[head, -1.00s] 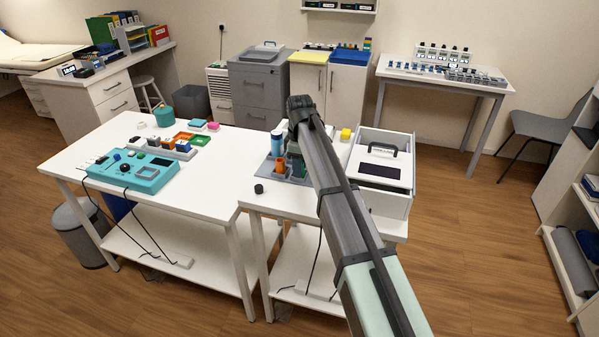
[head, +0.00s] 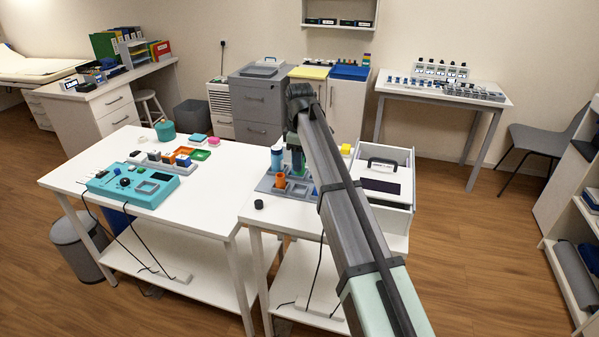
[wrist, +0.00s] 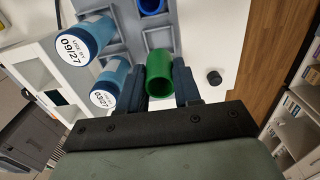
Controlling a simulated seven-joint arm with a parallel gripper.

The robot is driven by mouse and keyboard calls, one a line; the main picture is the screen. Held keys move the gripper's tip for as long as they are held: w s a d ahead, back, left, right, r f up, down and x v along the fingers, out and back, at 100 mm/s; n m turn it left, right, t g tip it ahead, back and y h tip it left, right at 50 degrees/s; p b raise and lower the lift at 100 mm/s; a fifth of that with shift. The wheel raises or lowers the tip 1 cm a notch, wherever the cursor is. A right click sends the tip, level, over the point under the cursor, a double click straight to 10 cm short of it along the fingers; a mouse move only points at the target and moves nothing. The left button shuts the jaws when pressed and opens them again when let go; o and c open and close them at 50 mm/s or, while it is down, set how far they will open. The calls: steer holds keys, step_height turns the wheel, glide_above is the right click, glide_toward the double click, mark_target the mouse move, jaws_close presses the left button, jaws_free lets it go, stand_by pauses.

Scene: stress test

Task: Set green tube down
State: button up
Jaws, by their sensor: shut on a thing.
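In the head view a bit of green (head: 298,160) shows below my gripper, over the grey rack (head: 264,186). Two blue tubes with white labelled tops (wrist: 108,97) are left of the green tube in the wrist view. A blue ring-shaped opening (wrist: 151,5) is beyond it. I cannot tell whether the tube's lower end touches the rack.
An orange tube (head: 280,181) and a blue tube (head: 277,158) stand in the rack. A small black cap (head: 259,204) lies on the white table near the front left.

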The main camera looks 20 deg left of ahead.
steer(key=shift+r, duration=0.6)
steer(key=w+d+r, duration=0.1)
steer(key=w+d, duration=0.8)
steer(key=d, duration=0.3)
steer(key=w+d+r, duration=0.1)
steer(key=w+d, duration=0.9)
steer(key=d, duration=0.3)
steer(key=shift+s+a+f, duration=0.15)
steer(key=shift+f, duration=2.2)
steer(key=shift+s+a+f, duration=0.1)
steer(key=shift+f, duration=2.25)
steer(key=shift+f, duration=0.2)
steer(key=o, duration=1)
step_height(320, 180, up, 12)
steer(key=shift+r, duration=0.2)
